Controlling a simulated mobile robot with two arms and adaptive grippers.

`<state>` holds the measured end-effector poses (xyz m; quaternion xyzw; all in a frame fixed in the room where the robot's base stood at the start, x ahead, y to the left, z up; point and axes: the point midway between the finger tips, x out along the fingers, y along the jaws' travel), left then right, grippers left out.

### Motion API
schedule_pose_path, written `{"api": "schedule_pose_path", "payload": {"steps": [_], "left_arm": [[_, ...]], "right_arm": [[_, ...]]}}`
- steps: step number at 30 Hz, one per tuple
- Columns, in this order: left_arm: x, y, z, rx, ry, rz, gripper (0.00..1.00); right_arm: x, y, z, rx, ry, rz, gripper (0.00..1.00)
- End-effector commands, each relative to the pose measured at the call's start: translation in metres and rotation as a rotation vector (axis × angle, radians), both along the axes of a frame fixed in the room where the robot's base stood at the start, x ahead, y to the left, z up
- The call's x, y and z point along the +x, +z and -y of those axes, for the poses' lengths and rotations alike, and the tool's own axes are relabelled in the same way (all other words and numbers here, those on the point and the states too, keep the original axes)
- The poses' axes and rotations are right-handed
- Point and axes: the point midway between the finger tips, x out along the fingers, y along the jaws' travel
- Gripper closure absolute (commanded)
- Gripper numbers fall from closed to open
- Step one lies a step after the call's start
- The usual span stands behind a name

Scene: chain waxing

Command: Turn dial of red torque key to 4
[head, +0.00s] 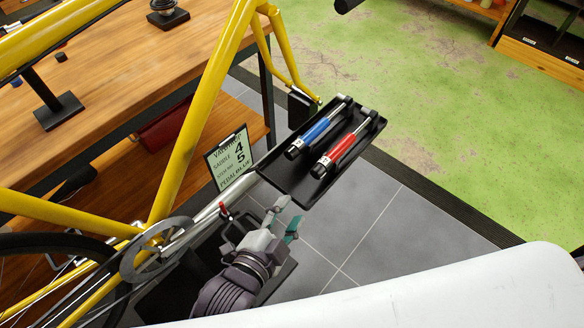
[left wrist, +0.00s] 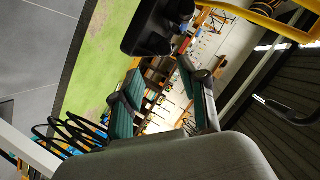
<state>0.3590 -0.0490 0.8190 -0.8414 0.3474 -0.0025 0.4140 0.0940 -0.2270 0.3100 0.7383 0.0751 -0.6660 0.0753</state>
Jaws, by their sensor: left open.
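The red torque key (head: 341,150) lies on a black tray (head: 293,186) in the head view, with its black dial end toward the near left. A blue torque key (head: 320,130) lies parallel to it on its left. The dial numbers are too small to read. My left gripper (head: 283,216) is open and empty, just below the tray's near edge in the head view, apart from the red key. Its green finger pads (left wrist: 160,106) stand apart in the left wrist view, with nothing between them. No key can be made out there. My right gripper is not in view.
A yellow bike frame (head: 188,130) with a chainring (head: 152,250) stands left of the tray. A wooden bench (head: 120,75) is behind the frame. Open floor (head: 385,215) lies right of the tray.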

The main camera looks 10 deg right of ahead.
Motion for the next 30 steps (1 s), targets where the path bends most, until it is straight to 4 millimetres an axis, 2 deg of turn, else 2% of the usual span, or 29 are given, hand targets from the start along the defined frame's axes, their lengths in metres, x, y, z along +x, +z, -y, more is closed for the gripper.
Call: {"api": "schedule_pose_path", "payload": {"steps": [2,5,10,21,30], "left_arm": [[0.001,0.006,0.002,-0.003,-0.005,0.015,0.57],[0.008,0.005,0.008,-0.003,-0.005,0.018,0.57],[0.032,-0.003,0.026,-0.005,-0.003,0.017,0.57],[0.088,-0.024,0.07,-0.005,-0.004,0.015,0.57],[0.104,-0.03,0.082,-0.003,-0.004,0.014,0.57]], "right_arm": [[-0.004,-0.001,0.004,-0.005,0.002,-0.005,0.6],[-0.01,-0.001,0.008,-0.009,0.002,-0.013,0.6],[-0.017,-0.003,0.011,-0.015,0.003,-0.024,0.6],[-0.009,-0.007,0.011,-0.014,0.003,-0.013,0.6],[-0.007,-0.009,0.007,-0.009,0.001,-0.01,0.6]]}}
